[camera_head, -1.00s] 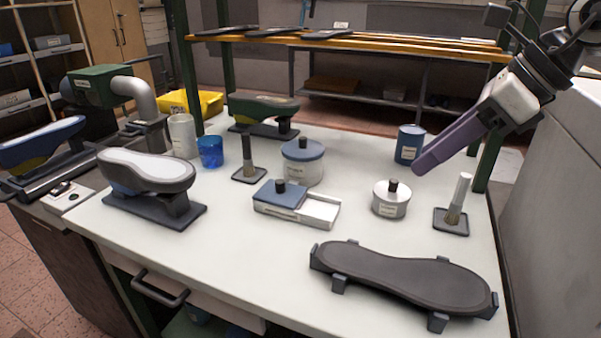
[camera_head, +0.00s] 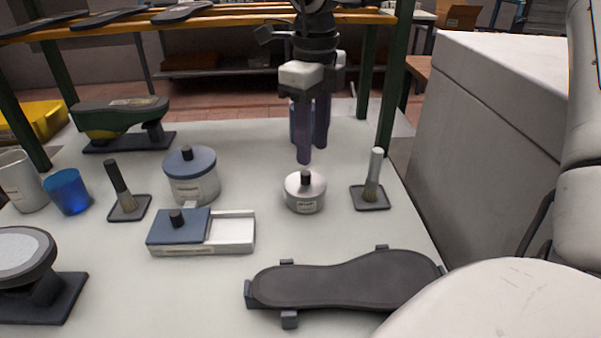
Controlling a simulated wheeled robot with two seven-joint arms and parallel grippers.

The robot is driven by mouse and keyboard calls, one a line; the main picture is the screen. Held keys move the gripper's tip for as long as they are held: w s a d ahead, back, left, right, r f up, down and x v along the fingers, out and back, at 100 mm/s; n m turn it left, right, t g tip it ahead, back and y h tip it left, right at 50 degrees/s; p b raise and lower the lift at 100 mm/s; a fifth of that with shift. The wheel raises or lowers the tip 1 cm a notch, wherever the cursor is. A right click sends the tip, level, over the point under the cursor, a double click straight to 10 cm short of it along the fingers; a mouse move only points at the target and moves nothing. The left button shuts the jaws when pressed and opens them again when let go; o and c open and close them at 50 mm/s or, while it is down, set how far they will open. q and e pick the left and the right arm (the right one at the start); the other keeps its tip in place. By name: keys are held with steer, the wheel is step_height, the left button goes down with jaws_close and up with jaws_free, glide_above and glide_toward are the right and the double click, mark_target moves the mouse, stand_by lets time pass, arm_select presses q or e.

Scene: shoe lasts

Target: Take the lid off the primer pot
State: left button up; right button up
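A small round pot (camera_head: 304,196) with a pale metallic lid and a black knob stands on the white table, right of centre. Its label is too small to read. A larger white pot (camera_head: 193,182) with a blue lid and dark knob stands to its left, also lidded, its label unreadable too. My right gripper (camera_head: 312,155) points down just above and behind the small pot, not touching it. Its two purple fingers are apart with nothing between them. My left gripper is not in view.
A blue-lidded box (camera_head: 205,250) lies left of the small pot, a dark sole-shaped form (camera_head: 345,282) in front. A blue can is partly hidden behind my gripper. A green post (camera_head: 395,90) rises behind.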

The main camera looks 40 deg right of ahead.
mark_target(307, 173)
steer(key=shift+w+a+f, duration=0.1)
steer(key=shift+f, duration=0.95)
steer(key=shift+w+a+f, duration=0.15)
steer(key=shift+f, duration=0.9)
steer(key=shift+w+a+f, duration=0.1)
steer(key=shift+f, duration=0.95)
jaws_close()
steer(key=shift+r, duration=0.1)
step_height(307, 173, up, 18)
steer(key=p, duration=0.1)
